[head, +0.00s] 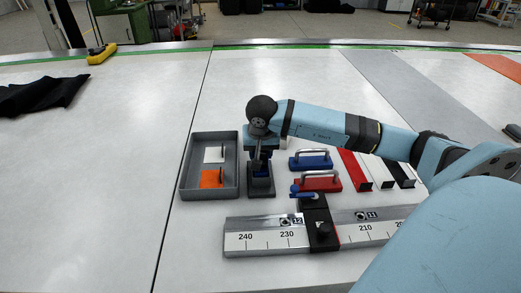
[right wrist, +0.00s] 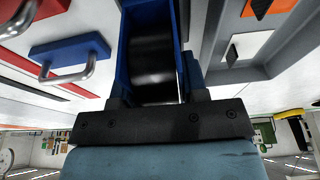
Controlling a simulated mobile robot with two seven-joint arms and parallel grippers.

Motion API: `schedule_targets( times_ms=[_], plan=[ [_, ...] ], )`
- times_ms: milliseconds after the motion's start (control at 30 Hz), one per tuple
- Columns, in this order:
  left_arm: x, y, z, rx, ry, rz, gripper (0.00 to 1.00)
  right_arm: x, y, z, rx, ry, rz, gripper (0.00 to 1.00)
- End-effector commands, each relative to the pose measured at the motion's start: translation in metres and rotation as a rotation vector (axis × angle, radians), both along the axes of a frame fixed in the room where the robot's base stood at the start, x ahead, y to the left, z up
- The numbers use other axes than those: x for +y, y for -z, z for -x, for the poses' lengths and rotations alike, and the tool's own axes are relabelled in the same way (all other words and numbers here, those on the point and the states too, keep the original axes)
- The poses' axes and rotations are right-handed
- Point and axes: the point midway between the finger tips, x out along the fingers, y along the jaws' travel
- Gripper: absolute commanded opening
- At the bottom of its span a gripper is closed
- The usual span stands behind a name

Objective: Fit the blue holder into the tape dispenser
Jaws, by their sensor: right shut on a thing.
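My right gripper (head: 261,150) points down and is shut on the blue holder (head: 264,168), which shows only in part beneath it. In the right wrist view the blue holder (right wrist: 127,55) fills the middle top, with a dark, shiny roll (right wrist: 153,65) between its sides. The dark grey tape dispenser (head: 261,192) stands on the table directly below the gripper. The holder is above or at the dispenser; the gripper hides where they meet, so I cannot tell how far in it sits. My left gripper is out of view.
A grey tray (head: 184,190) with a white and an orange piece stands close on the left. Blue (head: 311,163) and red (head: 319,184) handled blocks and several coloured bars lie to the right. A ruler rail (head: 268,242) with a black slider lies in front.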

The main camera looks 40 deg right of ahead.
Motion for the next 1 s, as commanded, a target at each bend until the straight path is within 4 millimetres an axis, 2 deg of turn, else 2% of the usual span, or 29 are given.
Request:
schedule_targets(
  times_ms=[233, 267, 367, 400, 733, 800, 1000],
  plan=[
    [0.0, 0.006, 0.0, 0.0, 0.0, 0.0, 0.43, 0.0, 0.007, 0.0, 0.0, 0.0, 0.0, 0.12],
    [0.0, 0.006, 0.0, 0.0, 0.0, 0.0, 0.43, 0.0, 0.006, 0.0, -0.001, 0.0, 0.001, 0.45],
    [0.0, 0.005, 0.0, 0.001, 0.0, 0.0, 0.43, 0.0, 0.006, 0.0, 0.0, 0.0, 0.0, 0.68],
    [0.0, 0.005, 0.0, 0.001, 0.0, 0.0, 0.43, 0.0, 0.006, 0.0, 0.0, 0.0, 0.0, 0.7],
    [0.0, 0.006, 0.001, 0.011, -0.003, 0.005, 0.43, 0.0, 0.006, 0.0, 0.0, 0.0, 0.0, 0.7],
    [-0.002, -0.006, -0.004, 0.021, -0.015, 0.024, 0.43, 0.0, 0.005, 0.0, -0.001, 0.0, -0.001, 0.7],
    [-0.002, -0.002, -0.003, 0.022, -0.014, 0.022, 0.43, 0.007, -0.037, 0.008, -0.006, -0.002, 0.002, 0.7]
  ],
)
